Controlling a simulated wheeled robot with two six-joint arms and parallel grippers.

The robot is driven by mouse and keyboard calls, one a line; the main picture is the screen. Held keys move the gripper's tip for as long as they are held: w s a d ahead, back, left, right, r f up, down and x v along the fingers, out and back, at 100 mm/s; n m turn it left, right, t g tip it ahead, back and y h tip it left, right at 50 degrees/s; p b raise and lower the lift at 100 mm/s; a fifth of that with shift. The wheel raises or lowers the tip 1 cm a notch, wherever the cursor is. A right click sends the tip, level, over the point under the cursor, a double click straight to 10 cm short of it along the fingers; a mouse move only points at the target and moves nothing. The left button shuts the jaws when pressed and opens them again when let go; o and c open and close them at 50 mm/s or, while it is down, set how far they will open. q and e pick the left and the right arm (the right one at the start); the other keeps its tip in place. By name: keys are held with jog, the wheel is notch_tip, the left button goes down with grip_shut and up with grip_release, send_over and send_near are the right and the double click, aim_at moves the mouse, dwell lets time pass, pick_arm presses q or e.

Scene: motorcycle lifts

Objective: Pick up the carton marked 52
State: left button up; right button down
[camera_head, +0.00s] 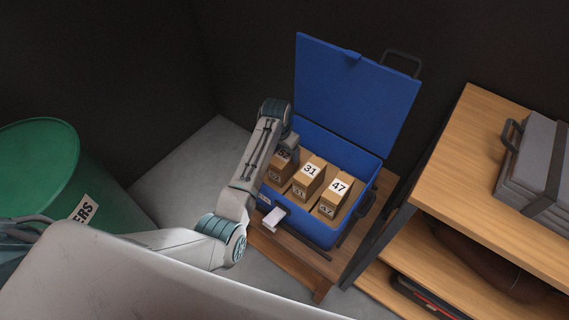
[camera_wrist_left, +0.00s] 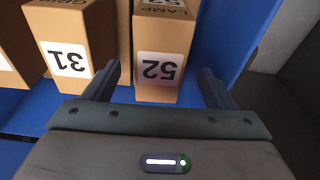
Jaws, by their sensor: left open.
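The carton marked 52 (camera_head: 278,173) stands at the left end of a row in the open blue case (camera_head: 349,153). My left arm partly covers it in the head view. In the wrist view the carton marked 52 (camera_wrist_left: 160,45) shows its label upside down. My left gripper (camera_wrist_left: 161,82) is open, with one finger on each side of the near end of this carton. A gap shows beside the right finger; the left finger is close to the carton's edge. In the head view the gripper (camera_head: 290,143) is mostly hidden behind my wrist.
Cartons marked 31 (camera_head: 309,177) and 47 (camera_head: 334,196) stand beside it in the case. The raised blue lid (camera_head: 352,85) is behind. The case rests on a low wooden bench (camera_head: 296,268). A wooden shelf (camera_head: 455,150) is on the right, a green drum (camera_head: 35,160) on the left.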

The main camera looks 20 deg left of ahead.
aim_at(284, 154)
pick_arm(q)
jog(key=shift+w+d+f, duration=0.1)
jog(key=shift+w+f, duration=0.15)
jog(key=shift+f, duration=1.1)
jog(key=shift+w+d+f, duration=0.1)
jog(key=shift+w+f, duration=0.1)
jog(key=shift+f, duration=1.15)
jog(key=shift+r, duration=0.1)
jog(key=c, duration=1.2)
